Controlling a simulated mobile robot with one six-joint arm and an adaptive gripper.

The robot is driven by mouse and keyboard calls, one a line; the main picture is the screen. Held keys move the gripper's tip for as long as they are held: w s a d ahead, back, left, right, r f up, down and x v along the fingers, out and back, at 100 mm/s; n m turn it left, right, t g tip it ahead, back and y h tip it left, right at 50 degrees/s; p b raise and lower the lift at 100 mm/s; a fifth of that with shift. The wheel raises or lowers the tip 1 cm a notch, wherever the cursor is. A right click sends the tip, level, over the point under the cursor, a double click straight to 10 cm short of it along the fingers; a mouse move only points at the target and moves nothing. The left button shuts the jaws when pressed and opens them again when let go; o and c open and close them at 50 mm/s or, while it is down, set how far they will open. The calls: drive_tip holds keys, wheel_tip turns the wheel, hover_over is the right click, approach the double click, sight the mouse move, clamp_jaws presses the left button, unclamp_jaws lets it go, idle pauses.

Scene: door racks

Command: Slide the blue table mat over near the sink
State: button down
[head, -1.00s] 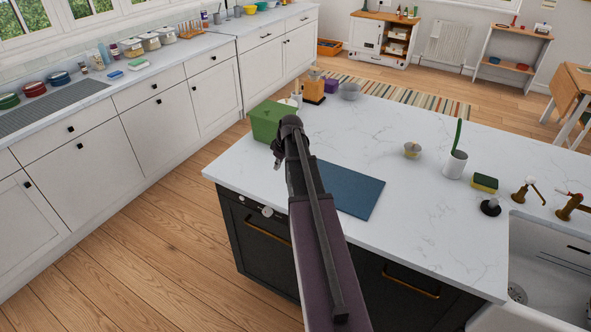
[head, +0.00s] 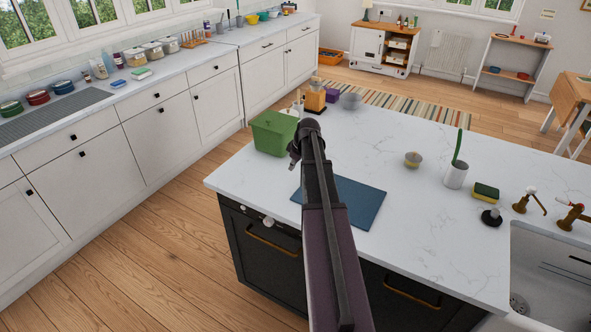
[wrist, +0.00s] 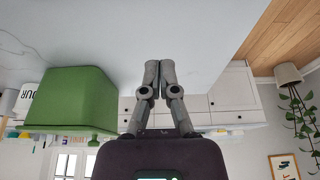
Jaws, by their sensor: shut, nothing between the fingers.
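The blue table mat (head: 364,205) lies flat on the white island counter, near its front edge. My arm crosses in front of it and hides its middle; a small part shows left of the arm. My gripper (head: 293,160) is at the far end of the arm, beyond the mat's left side and close to the green bin. In the wrist view my gripper (wrist: 152,66) has its two fingertips together with nothing between them. The mat does not show there. The white sink (head: 552,275) is set into the counter at the right, well apart from the mat.
The green bin (head: 274,133) stands left of my gripper; it also shows in the wrist view (wrist: 72,95). A small bowl (head: 413,159), a white cup (head: 455,175), a sponge (head: 486,192) and a black stopper (head: 491,217) stand toward the sink. Counter between mat and sink is clear.

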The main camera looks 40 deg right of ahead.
sight(292, 189)
drive_tip(key=shift+b+x, duration=4.35)
drive_tip(key=shift+x, duration=0.45)
drive_tip(key=shift+s+d+r, duration=0.1)
drive_tip(key=shift+s+d, duration=0.15)
drive_tip(key=shift+s, duration=0.4)
drive_tip(key=shift+s+d+f, duration=0.1)
drive_tip(key=shift+s+d, duration=0.15)
drive_tip(key=shift+s, duration=0.35)
drive_tip(key=shift+s+d+r, duration=0.1)
drive_tip(key=shift+s+d, duration=0.15)
drive_tip(key=shift+s, duration=0.4)
drive_tip(key=shift+a, duration=0.1)
